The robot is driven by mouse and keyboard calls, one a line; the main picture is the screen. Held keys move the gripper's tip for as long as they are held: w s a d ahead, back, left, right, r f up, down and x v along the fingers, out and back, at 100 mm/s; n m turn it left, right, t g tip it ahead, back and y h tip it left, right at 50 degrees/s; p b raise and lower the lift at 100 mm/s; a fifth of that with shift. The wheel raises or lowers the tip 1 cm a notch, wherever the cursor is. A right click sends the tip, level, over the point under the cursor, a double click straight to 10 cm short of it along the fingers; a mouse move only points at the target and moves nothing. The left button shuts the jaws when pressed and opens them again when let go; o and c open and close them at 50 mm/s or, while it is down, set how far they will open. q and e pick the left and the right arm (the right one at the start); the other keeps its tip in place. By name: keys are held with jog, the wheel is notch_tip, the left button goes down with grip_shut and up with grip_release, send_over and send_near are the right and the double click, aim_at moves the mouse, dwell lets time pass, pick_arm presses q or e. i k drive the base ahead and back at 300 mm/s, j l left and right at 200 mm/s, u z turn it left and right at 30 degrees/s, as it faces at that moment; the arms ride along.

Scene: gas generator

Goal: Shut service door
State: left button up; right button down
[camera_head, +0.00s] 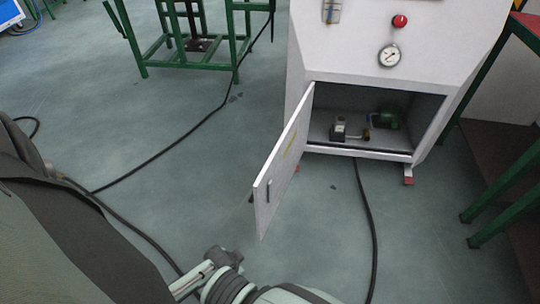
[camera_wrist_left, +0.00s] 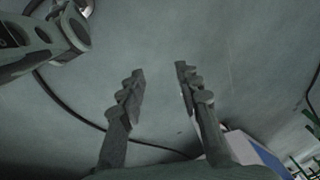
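The service door (camera_head: 284,165) is a white panel hinged at the left side of the white cabinet's (camera_head: 340,60) lower opening. It stands wide open, swung out toward me, with a dark handle (camera_head: 268,190) near its free edge. My left gripper (camera_wrist_left: 160,70) shows in the left wrist view with its two fingers apart and nothing between them but floor. It is not seen clearly in the head view, and the door does not show in the wrist view. A jointed grey arm end at the bottom of the head view is apart from the door; its fingers cannot be made out.
Inside the cabinet are a green motor (camera_head: 387,118) and a small valve block (camera_head: 338,129). A gauge (camera_head: 389,56) and red button (camera_head: 400,21) sit above. Black cables (camera_head: 364,200) cross the floor. Green-framed tables (camera_head: 190,64) stand behind left and at right. Floor left of the door is open.

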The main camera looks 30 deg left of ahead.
aim_at(280, 166)
jog(key=j+z, duration=0.1)
jog(key=j, duration=1.05)
jog(key=i+j, duration=0.1)
jog(key=j, duration=0.8)
jog(key=k, duration=0.45)
jog(key=k+j+z, duration=0.1)
jog(key=j, duration=0.4)
jog(key=k+j+z, duration=0.1)
jog(key=j, duration=0.35)
jog(key=i+j+z, duration=0.1)
